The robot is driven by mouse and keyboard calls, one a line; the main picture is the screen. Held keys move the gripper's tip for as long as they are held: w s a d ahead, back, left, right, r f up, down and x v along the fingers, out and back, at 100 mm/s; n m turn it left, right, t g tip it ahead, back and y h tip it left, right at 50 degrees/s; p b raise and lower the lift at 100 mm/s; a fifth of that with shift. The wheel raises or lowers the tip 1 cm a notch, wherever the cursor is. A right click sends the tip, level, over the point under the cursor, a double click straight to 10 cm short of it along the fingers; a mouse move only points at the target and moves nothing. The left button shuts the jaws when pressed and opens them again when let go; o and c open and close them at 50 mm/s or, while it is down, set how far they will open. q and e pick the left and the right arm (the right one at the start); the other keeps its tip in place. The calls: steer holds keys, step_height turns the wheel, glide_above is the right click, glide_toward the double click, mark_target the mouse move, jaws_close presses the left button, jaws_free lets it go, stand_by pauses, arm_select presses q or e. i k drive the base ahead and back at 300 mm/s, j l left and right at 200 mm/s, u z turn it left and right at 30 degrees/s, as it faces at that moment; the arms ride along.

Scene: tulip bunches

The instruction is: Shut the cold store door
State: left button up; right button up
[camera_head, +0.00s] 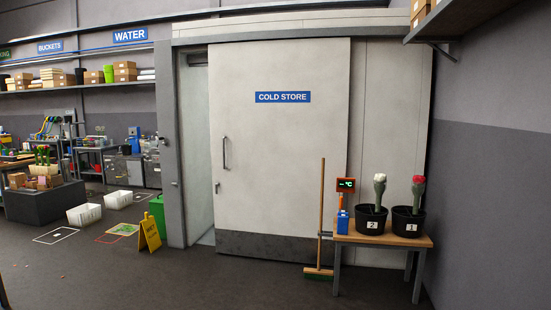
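The cold store door (285,150) is a large pale sliding panel with a blue "COLD STORE" sign and a dark kick plate at its foot. It stands partly open. A narrow upright gap (197,150) shows between its left edge and the grey door frame (171,150). A dark vertical handle (224,153) is near the door's left edge, with a small latch fitting below it. Neither of my grippers is in view, so I cannot see whether they are open or shut.
A yellow floor sign (150,233) and a green bin (158,215) stand left of the frame. A broom (321,220) leans at the door's right, beside a wooden table (385,238) with two black buckets. The floor before the door (230,280) is clear.

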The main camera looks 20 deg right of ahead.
mark_target(278, 108)
steer(key=i+l+z, duration=0.25)
steer(key=i+l, duration=0.15)
steer(key=i+l+z, duration=0.55)
steer(key=i, duration=0.4)
steer(key=i+l+z, duration=0.3)
steer(key=i, duration=0.25)
steer(key=i+z, duration=0.25)
steer(key=i, duration=0.25)
